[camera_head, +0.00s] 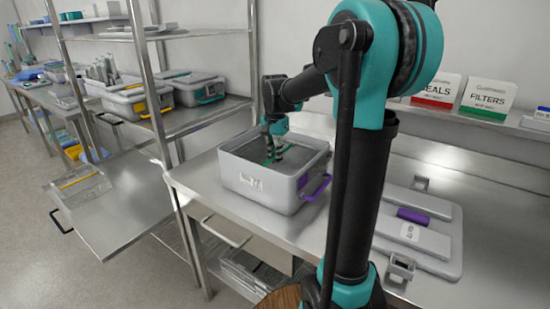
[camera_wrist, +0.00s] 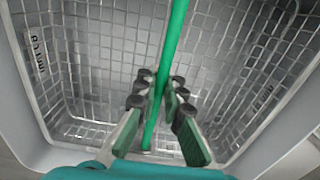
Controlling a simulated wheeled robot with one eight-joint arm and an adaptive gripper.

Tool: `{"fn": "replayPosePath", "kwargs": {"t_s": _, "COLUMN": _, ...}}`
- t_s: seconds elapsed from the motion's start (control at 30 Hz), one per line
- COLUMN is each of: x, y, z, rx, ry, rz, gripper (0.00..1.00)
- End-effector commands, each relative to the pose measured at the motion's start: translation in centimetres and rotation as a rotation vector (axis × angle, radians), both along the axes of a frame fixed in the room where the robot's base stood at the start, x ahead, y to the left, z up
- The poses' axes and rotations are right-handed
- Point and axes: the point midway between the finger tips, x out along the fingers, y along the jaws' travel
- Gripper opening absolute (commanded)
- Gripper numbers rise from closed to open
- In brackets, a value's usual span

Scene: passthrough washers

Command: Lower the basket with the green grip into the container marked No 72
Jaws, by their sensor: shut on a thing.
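The grey open container (camera_head: 262,199) stands on the steel bench in the head view, with a purple side handle. Its front label is too blurred to read surely. My gripper (camera_wrist: 158,86) is shut on the green grip (camera_wrist: 178,35), which runs across the wire basket (camera_wrist: 95,60). In the wrist view the basket lies within the container walls, and a small tag hangs on its left side. In the head view my gripper (camera_head: 275,153) reaches down into the container's opening. I cannot tell whether the basket touches the floor of the container.
A grey lid (camera_head: 443,241) with a purple grip lies on the bench at right. A wire basket with a yellow grip (camera_head: 77,180) sits on a lower steel surface at left. Signs (camera_head: 487,97) stand at back right.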

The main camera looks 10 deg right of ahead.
Motion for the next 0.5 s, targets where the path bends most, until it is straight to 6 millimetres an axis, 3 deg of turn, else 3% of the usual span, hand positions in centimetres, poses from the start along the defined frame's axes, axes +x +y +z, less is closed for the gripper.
{"fn": "replayPosePath", "kwargs": {"t_s": 0.5, "x": 0.01, "y": 0.00, "z": -0.71, "rx": 0.000, "ry": 0.000, "rz": 0.000, "gripper": 0.00}}
